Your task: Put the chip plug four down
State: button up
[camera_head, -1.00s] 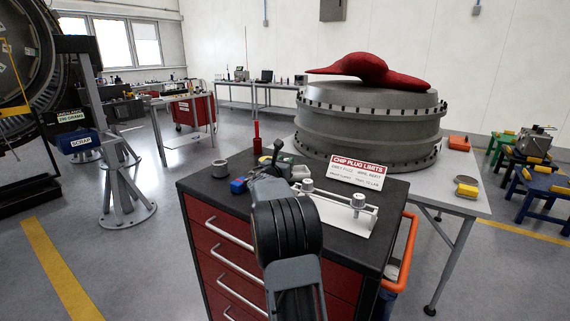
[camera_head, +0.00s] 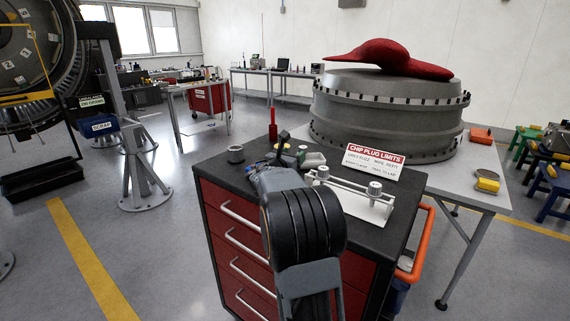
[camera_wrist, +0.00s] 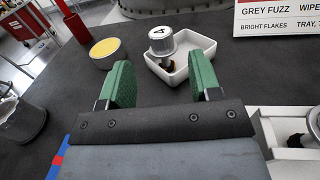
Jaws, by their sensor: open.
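The chip plug marked 4 (camera_wrist: 160,40) is a grey metal cylinder with a dark and amber lower end. It stands upright in a small white dish (camera_wrist: 205,64) on the black cart top. My gripper (camera_wrist: 160,84) is open and empty, its two green finger pads apart. In the wrist view, the plug shows beyond and between the pads, not touching them. In the head view, my gripper (camera_head: 290,150) is low over the cart top, close to the white dish (camera_head: 314,161). My arm hides part of the cart top.
A white stand (camera_head: 352,205) with two grey knobbed pieces is to the right. The chip plug limits sign (camera_head: 374,161) stands behind it. A yellow-topped round tin (camera_wrist: 105,50) is left of the dish. A grey cup (camera_head: 236,154) and red post (camera_head: 272,125) are nearby.

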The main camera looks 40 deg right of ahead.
jog(key=v, duration=0.5)
jog(key=shift+s+a, duration=0.1)
jog(key=shift+a, duration=0.2)
